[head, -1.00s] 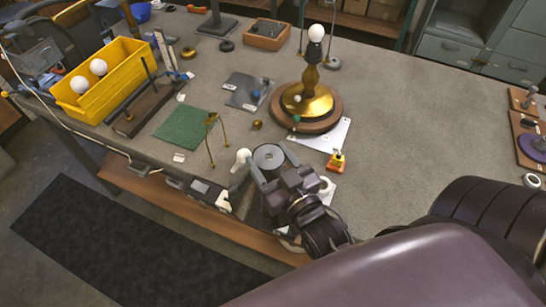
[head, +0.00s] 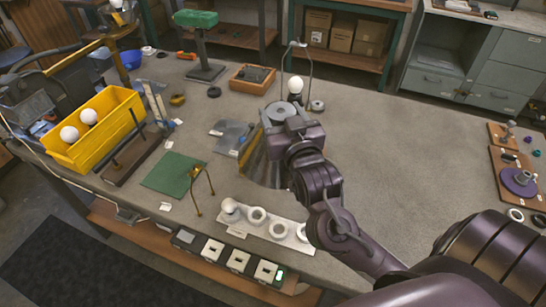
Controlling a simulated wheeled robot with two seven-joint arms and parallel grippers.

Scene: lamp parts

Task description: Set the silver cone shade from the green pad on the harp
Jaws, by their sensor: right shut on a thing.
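My right gripper (head: 279,118) is shut on the silver cone shade (head: 262,165), near its grey round top. The shade hangs wide end down, with gold reflections on its side. It is in front of the lamp and hides most of the lamp's base and stem. The harp (head: 298,44) is a thin wire arch around the white bulb (head: 295,85), behind the gripper and apart from the shade. The green pad (head: 168,174) lies bare at the left of the table. My left gripper is not in view.
A yellow bin (head: 97,128) with white bulbs stands at the left. A thin gold wire frame (head: 199,190) stands beside the pad. A white strip with rings (head: 270,229) lies near the front edge. A wooden tray (head: 252,77) is behind. The table's right middle is clear.

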